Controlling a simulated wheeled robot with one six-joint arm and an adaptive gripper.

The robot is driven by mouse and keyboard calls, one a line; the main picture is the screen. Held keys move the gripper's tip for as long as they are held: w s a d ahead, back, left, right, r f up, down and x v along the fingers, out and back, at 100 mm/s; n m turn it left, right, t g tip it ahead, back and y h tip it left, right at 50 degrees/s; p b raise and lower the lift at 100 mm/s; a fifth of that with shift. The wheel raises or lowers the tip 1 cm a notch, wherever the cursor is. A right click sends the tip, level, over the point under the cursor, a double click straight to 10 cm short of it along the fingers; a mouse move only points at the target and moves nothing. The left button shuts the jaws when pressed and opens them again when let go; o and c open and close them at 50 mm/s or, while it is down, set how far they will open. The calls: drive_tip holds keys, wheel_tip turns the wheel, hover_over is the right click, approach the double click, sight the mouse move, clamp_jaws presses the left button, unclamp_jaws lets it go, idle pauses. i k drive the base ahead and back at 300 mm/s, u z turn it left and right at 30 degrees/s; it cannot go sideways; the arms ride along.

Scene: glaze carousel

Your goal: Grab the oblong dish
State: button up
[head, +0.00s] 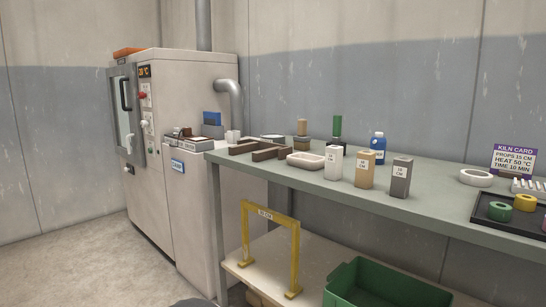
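A pale pinkish oblong dish (305,161) with a raised rim sits upright on the grey-green bench (415,200), near its front edge at the left part. Nothing covers it. A white block marked with a label (333,163) stands close on its right, and a brown angular frame (258,151) lies on its left. Another small white dish (476,178), rounded or oval, sits farther right by the kiln card. My gripper is not in the head view.
Tan (365,169) and grey (401,178) labelled blocks stand along the bench front. A blue bottle (378,147) and brushes or tools stand behind. A black tray (500,218) holds coloured rings. Below are a yellow gate (269,212) and green crate (370,290). A kiln (180,110) stands left.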

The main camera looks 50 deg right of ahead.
sight(309, 162)
drive_tip(key=i, duration=3.4)
drive_tip(key=z, duration=4.75)
